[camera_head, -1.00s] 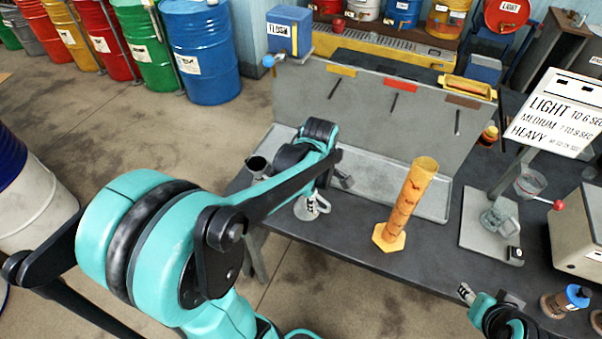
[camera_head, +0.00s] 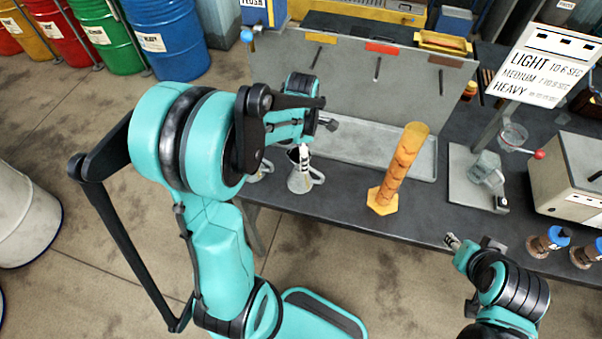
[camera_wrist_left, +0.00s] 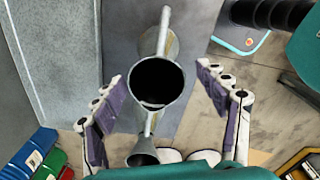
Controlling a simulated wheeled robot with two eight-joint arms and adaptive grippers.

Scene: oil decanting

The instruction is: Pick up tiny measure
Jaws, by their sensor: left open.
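A grey metal measure with a spout-like mouth and side handle (camera_head: 301,180) stands upright near the bench's front edge. In the left wrist view its dark round mouth (camera_wrist_left: 157,82) lies between my spread left fingers. A smaller-looking metal measure (camera_wrist_left: 143,154) shows at the bottom of that view; in the head view it is mostly hidden by my arm. I cannot tell for sure which is the tiny one. My left gripper (camera_wrist_left: 161,86) is open and empty, above the nearer measure. My right gripper (camera_head: 456,242) is at the bench's front right edge, its jaws unclear.
A tall amber cylinder (camera_head: 400,165) stands tilted in view, right of the measures. A grey tray (camera_head: 370,150) lies behind. The bench front between measure and cylinder is clear.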

